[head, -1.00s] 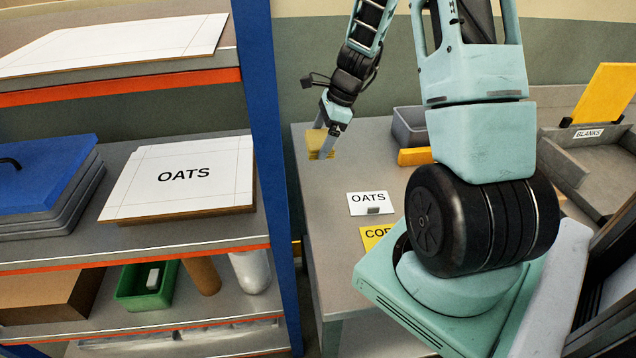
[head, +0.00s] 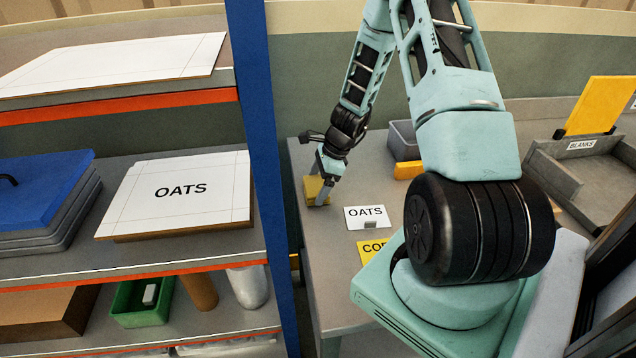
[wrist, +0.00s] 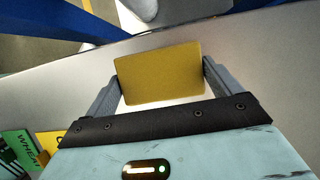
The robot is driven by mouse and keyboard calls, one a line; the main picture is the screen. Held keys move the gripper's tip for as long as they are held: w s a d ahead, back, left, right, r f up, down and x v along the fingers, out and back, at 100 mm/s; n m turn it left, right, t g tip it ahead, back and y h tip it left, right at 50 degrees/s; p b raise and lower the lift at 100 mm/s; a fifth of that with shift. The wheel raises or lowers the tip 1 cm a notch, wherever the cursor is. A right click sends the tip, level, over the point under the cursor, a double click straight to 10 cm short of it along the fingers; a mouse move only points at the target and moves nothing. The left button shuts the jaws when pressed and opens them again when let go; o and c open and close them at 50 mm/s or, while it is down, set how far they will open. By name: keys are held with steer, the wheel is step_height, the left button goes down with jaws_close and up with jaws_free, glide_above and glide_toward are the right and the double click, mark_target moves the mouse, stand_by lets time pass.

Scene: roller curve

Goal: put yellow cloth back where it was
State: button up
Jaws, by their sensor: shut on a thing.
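The yellow cloth (head: 314,188) is a small folded yellow block near the left edge of the grey table (head: 334,246). My gripper (head: 322,190) is shut on it, with the fingers pointing down. In the wrist view the yellow cloth (wrist: 160,73) sits between the two grey fingers of my gripper (wrist: 160,80), one on each side. The cloth is at or just above the table top; I cannot tell whether it touches.
An OATS card (head: 367,216) and a yellow card (head: 374,250) lie to the right of the cloth. A grey bin (head: 402,140) stands behind. A blue shelf post (head: 262,150) rises at the left, beside shelves with an OATS board (head: 182,190). The tabletop between is clear.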

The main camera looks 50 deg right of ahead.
steer(key=shift+f, duration=0.1)
steer(key=o, duration=0.8)
steer(key=shift+c, duration=0.2)
steer(key=b+v, duration=0.1)
steer(key=v, duration=1.1)
